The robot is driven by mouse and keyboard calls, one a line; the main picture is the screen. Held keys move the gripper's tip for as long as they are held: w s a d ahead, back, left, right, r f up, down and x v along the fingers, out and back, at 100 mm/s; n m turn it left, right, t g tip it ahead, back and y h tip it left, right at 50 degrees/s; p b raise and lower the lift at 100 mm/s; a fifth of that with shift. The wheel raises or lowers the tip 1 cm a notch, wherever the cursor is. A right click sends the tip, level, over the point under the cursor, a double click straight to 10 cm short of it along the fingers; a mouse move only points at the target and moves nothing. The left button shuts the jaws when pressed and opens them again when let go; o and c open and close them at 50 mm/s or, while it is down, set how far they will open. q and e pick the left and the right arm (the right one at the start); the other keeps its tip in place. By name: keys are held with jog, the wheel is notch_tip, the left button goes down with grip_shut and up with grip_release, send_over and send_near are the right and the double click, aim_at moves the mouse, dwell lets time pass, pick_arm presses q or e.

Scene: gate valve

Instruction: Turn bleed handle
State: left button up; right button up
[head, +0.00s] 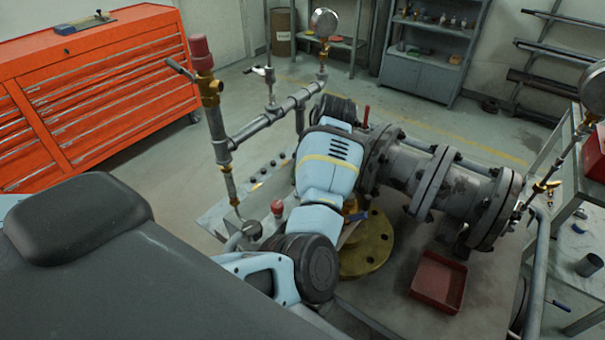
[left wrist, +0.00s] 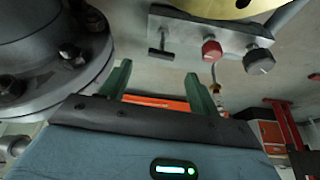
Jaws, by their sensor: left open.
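In the left wrist view, a metal block (left wrist: 215,40) at the top carries a dark T-shaped handle (left wrist: 162,47), a red knob (left wrist: 211,50) and a dark grey knob (left wrist: 258,61). I cannot tell for sure which is the bleed handle. My left gripper (left wrist: 157,85) is open and empty; its two green fingers point toward the block, the T-handle lying beyond the gap between them. In the head view, the red knob (head: 277,207) shows beside my light blue left arm, which hides its gripper. A red lever (head: 366,116) stands on the grey valve body (head: 405,165).
A brass flange (head: 367,252) and a red tray (head: 438,283) are near my arm. Upright piping (head: 218,130) stands left of it. A bolted grey flange (left wrist: 50,65) is close to the left finger. An orange tool chest (head: 95,85) stands at the back left.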

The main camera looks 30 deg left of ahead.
aim_at(299, 180)
pick_arm(q)
jog(key=x, duration=0.7)
jog(key=shift+s, duration=0.25)
jog(key=shift+w+a+f+b, duration=0.1)
jog(key=shift+a+f+b, duration=0.2)
jog(key=shift+f, duration=0.15)
pick_arm(e)
jog(key=shift+s+a+f, duration=0.1)
jog(key=shift+s+f, duration=0.5)
jog(key=shift+s, duration=0.3)
pick_arm(q)
jog(key=shift+d, duration=0.1)
